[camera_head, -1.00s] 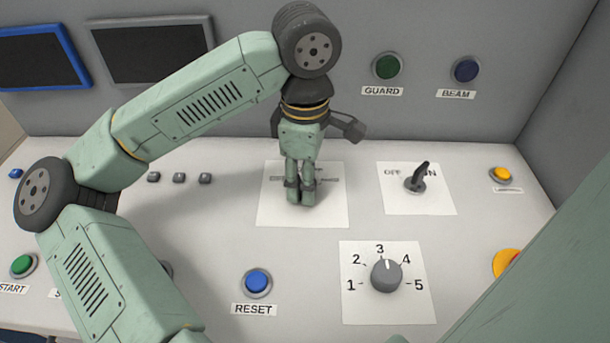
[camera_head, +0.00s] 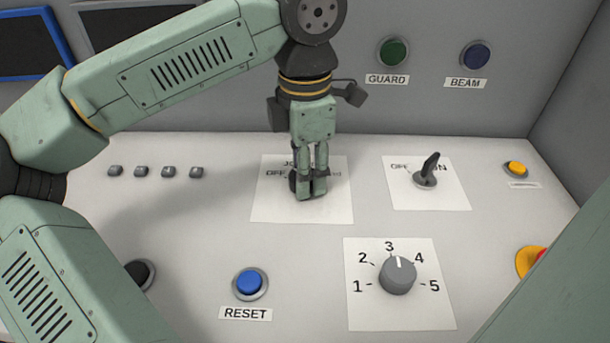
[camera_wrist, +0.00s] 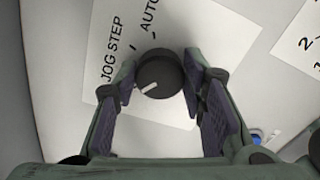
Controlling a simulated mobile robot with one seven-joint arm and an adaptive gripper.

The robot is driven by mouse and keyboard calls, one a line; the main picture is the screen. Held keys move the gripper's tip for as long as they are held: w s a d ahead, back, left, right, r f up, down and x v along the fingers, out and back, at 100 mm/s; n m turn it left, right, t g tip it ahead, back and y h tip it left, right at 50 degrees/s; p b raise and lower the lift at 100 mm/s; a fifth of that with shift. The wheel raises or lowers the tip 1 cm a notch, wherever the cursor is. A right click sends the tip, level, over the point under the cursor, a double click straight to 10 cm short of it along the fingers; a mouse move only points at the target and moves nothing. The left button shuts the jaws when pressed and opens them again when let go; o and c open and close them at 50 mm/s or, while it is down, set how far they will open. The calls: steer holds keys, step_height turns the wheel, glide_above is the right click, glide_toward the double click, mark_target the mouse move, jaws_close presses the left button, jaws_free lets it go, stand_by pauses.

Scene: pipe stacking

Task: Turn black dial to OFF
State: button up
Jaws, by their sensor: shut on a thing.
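The black dial (camera_wrist: 158,75) sits on a white label plate in the wrist view. It is round, with a white mark pointing to the lower left of that view. The words JOG STEP and AUTO are printed beside it. My gripper (camera_wrist: 160,62) has one finger on each side of the dial and is shut on it. In the head view my gripper (camera_head: 312,192) points straight down at the plate (camera_head: 335,212) and hides most of the dial. Only the OFF label at the plate's left and parts of other labels show there.
A black OFF/ON lever (camera_head: 427,170) stands right of the plate. A grey numbered knob (camera_head: 398,275) and blue RESET button (camera_head: 250,283) are nearer the front. The GUARD (camera_head: 393,52) and BEAM (camera_head: 474,56) buttons are on the back wall.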

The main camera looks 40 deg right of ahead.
steer(key=shift+n+b, duration=0.3)
steer(key=shift+n, duration=0.3)
steer(key=o, duration=1.2)
steer(key=shift+c, duration=0.2)
steer(key=shift+r, duration=0.1)
step_height(320, 180, up, 12)
